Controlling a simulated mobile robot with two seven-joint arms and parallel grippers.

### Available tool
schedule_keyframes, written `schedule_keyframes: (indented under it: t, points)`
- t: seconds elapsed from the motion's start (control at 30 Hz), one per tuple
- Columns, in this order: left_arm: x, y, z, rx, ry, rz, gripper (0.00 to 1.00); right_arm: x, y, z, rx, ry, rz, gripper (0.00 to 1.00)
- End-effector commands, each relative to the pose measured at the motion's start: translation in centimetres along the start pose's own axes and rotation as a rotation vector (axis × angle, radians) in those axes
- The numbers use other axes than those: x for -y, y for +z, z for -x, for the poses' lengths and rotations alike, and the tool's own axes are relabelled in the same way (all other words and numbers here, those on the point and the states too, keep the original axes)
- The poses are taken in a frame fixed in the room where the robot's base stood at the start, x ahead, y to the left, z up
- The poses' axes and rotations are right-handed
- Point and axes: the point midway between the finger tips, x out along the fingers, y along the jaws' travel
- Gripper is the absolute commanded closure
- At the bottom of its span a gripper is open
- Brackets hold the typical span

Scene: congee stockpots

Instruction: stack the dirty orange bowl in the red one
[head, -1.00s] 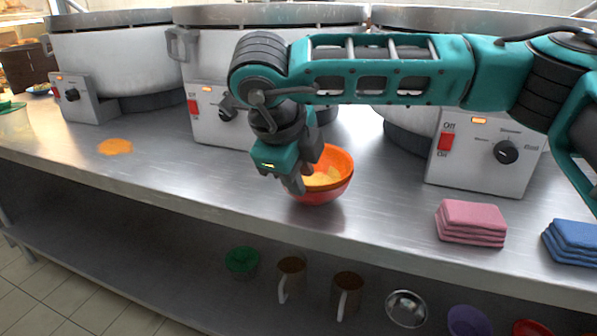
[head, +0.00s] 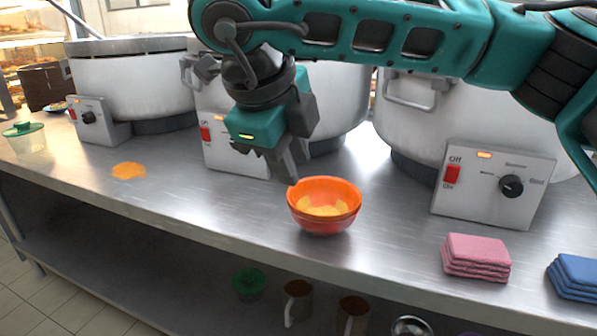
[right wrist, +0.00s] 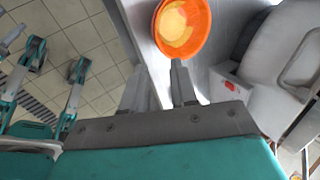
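The orange bowl (head: 338,187), with yellow residue inside, sits nested in the red bowl (head: 324,229) on the steel counter. Only the outer lower side of the red bowl shows beneath it. The orange bowl also shows in the right wrist view (right wrist: 205,30), where it hides the red one. My right gripper (head: 288,172) is just above and left of the bowls' rim, apart from them. In the right wrist view its two fingers (right wrist: 158,85) are spread with nothing between them. My left gripper is not seen.
Large cookers with control boxes (head: 493,187) line the back of the counter. Pink cloths (head: 476,257) and blue cloths (head: 576,277) lie at the right. An orange spill (head: 128,171) and a green-lidded container (head: 25,138) are at the left. Mugs (head: 298,301) stand on the lower shelf.

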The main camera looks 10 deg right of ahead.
Motion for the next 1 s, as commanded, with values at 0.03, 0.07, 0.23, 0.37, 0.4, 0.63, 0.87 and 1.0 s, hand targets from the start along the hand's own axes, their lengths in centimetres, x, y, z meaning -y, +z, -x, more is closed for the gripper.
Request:
schedule_keyframes:
  t: [0.03,0.07,0.23,0.37,0.4,0.63,0.87,1.0]
  points:
    - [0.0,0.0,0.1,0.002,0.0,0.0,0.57,0.0,0.0,0.4,0.0,0.0,0.0,0.72]
    - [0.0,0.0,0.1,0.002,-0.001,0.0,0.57,0.0,0.0,0.5,0.0,0.0,0.001,0.72]
    - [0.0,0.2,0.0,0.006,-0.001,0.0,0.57,-0.1,0.0,0.6,-0.001,0.001,0.001,0.72]
    - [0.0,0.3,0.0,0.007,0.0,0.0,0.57,-0.7,0.2,0.3,0.005,0.025,0.012,0.72]
    - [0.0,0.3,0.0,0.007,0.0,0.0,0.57,-1.5,0.5,-0.1,0.015,0.058,0.027,0.72]
    - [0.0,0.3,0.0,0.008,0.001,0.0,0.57,-13.8,3.0,-1.9,0.171,0.593,0.182,0.72]
    - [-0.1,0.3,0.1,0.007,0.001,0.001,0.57,-24.4,3.9,3.9,0.391,1.334,0.158,0.72]
    - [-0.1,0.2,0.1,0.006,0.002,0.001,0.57,-25.4,4.5,8.4,0.509,1.762,-0.001,0.72]
